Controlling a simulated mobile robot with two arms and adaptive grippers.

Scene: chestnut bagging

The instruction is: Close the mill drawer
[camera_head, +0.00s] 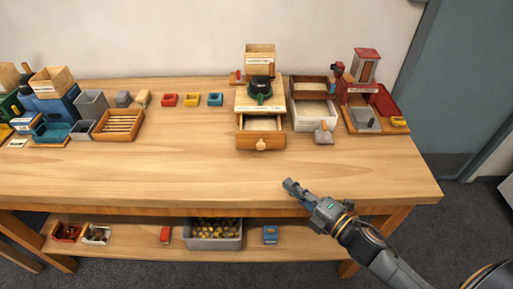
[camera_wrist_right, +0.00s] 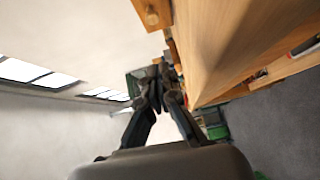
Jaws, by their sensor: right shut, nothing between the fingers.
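The wooden mill (camera_head: 270,96) stands at the back middle of the table, with a dark green part on its top. Its drawer (camera_head: 246,142) sticks out of the front toward me, with a round knob (camera_head: 261,145) on its face. In the right wrist view a wooden face with a knob (camera_wrist_right: 152,17) shows at the top. My right gripper (camera_head: 288,184) is shut and empty, near the table's front edge, in front and to the right of the drawer, apart from it. It also shows in the right wrist view (camera_wrist_right: 159,72). My left gripper is not in view.
A light box (camera_head: 314,119) and a grey scoop (camera_head: 323,136) stand right of the mill. Farther right is a red-topped device (camera_head: 366,68). The table front (camera_head: 180,175) is clear.

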